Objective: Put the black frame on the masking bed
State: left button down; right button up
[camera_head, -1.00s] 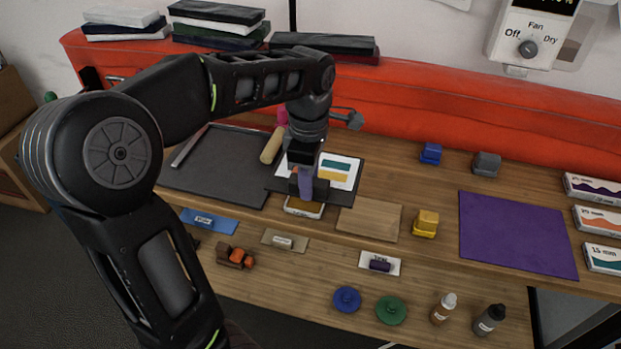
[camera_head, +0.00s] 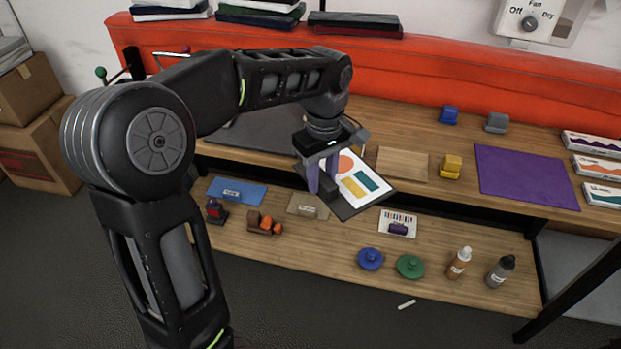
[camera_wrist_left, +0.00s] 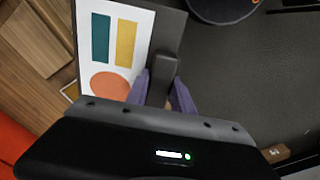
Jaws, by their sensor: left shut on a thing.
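My left gripper (camera_head: 326,182) is shut on the black frame (camera_head: 344,208), which carries a white sheet with orange, yellow and teal shapes (camera_head: 362,180). The frame is tilted and held in the air in front of the upper bench edge. In the left wrist view the purple fingers (camera_wrist_left: 162,95) close on a dark grip block at the frame's edge (camera_wrist_left: 171,35). A dark grey flat board (camera_head: 262,133) lies on the bench, partly hidden behind my arm; I cannot tell whether it is the masking bed. My right gripper is not in view.
A wooden board (camera_head: 402,163), a yellow block (camera_head: 451,167) and a purple sheet (camera_head: 525,175) lie on the upper bench. The lower shelf holds a blue lid (camera_head: 370,258), a green lid (camera_head: 410,266) and bottles (camera_head: 459,262). Dark floor is open in front.

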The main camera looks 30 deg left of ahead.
aim_at(348, 188)
pick_arm(q)
jog(key=shift+w+d+f+m, duration=0.25)
jog(key=shift+d+m, duration=0.15)
jog(key=shift+m, duration=0.5)
jog(key=w+d+f+m, duration=0.1)
jog(key=m, duration=0.1)
jog(key=d+m, duration=0.1)
jog(key=m, duration=0.1)
jog(key=w+d+f+m, duration=0.1)
jog(key=m, duration=0.1)
jog(key=shift+w+d+f, duration=0.3)
jog(key=shift+w+d, duration=0.05)
jog(key=d+f+m, duration=0.1)
jog(key=w+d+f+m, duration=0.1)
jog(key=d+f+m, duration=0.1)
jog(key=w+d+f+m, duration=0.1)
jog(key=d+m, duration=0.1)
jog(key=shift+w+d+f, duration=0.15)
jog(key=shift+w+f, duration=0.05)
jog(key=shift+d+f+m, duration=0.25)
jog(key=shift+d+m, duration=0.05)
jog(key=shift+m, duration=0.1)
jog(key=shift+a, duration=0.1)
